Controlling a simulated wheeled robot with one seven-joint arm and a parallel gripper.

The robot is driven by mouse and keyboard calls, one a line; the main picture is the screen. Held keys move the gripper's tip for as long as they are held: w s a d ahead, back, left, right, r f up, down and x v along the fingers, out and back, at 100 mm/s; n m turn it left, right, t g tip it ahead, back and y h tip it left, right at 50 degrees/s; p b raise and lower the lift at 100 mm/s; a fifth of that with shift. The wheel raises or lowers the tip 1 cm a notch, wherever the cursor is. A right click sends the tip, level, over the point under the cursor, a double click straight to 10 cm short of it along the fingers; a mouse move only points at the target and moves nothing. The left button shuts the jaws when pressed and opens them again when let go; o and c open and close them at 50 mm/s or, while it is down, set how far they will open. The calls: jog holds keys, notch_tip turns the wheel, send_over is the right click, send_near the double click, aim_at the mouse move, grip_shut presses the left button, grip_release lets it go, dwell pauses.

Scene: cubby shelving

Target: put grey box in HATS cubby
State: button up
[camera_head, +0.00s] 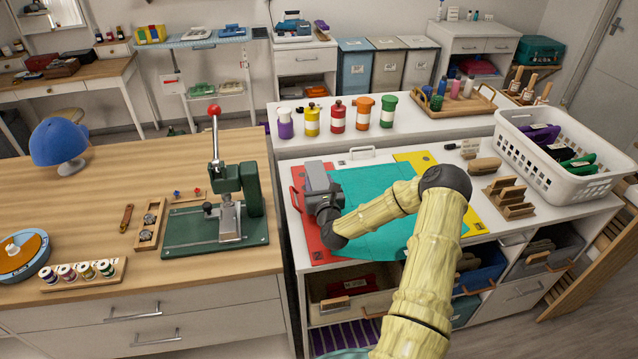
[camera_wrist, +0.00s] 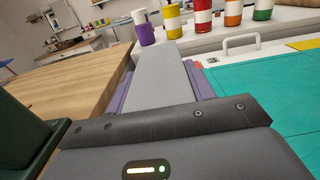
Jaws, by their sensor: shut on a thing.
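A grey box (camera_head: 316,175) is held in my gripper (camera_head: 320,190) above the left end of the white worktable, by the red and teal mats. In the wrist view the grey box (camera_wrist: 160,75) stretches away from the palm between the purple fingers of my gripper (camera_wrist: 162,88), which is shut on it. The cubbies are under the worktable. One holds a beige bin (camera_head: 350,305) with a label too small to read, and others hold a blue bin (camera_head: 483,272) and a grey bin (camera_head: 545,258). I cannot tell which cubby is HATS.
A green press (camera_head: 230,205) stands on the wooden table at left, beside a gap between the tables. Several coloured jars (camera_head: 336,115) line the raised back shelf. A white basket (camera_head: 565,180) and brown wooden holders (camera_head: 510,200) occupy the worktable's right end.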

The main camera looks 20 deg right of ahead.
jog(key=o, duration=1.2)
jog(key=shift+r+p, duration=0.2)
jog(key=shift+p, duration=0.1)
jog(key=shift+s+f, duration=0.15)
jog(key=shift+s, duration=0.1)
jog(key=b+v, duration=0.2)
jog(key=v, duration=0.9)
jog(key=shift+s, duration=0.25)
